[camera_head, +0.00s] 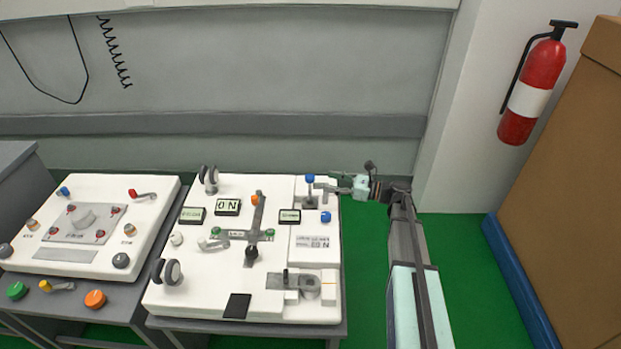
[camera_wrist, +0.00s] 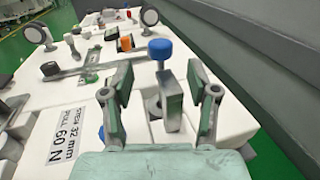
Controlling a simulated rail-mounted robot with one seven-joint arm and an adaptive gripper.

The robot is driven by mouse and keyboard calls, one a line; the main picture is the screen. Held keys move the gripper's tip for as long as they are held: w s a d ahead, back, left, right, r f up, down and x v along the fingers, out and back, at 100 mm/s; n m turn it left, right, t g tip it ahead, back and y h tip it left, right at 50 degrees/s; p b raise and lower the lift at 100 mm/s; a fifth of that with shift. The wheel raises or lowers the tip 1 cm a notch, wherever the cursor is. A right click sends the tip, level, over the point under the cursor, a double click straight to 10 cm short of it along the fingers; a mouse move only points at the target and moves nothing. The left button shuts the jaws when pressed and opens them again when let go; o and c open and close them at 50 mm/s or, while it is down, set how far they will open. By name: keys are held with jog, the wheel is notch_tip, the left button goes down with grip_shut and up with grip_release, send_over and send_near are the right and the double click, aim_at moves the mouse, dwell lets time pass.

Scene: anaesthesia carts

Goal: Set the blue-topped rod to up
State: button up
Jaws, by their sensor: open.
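The blue-topped rod (camera_head: 310,180) stands upright at the back right of the white panel, its blue cap on a grey stem. In the wrist view the blue cap (camera_wrist: 160,48) shows just beyond and between my fingertips, above a grey upright piece (camera_wrist: 171,98). My gripper (camera_head: 332,187) comes in from the right at the panel's back right corner. In the wrist view my gripper (camera_wrist: 160,82) is open, with one finger on each side of the rod. I see gaps beside the grey piece; contact with the rod's stem is unclear.
A second blue knob (camera_head: 326,216) sits in front of the rod, near a printed label (camera_head: 314,242). A cross-shaped lever slot (camera_head: 254,232) lies mid-panel. Another control panel (camera_head: 83,225) stands left. A fire extinguisher (camera_head: 533,85) hangs right.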

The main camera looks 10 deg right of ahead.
aim_at(311, 176)
jog(key=x, duration=0.7)
jog(key=shift+w+a, duration=0.1)
jog(key=shift+a, duration=0.2)
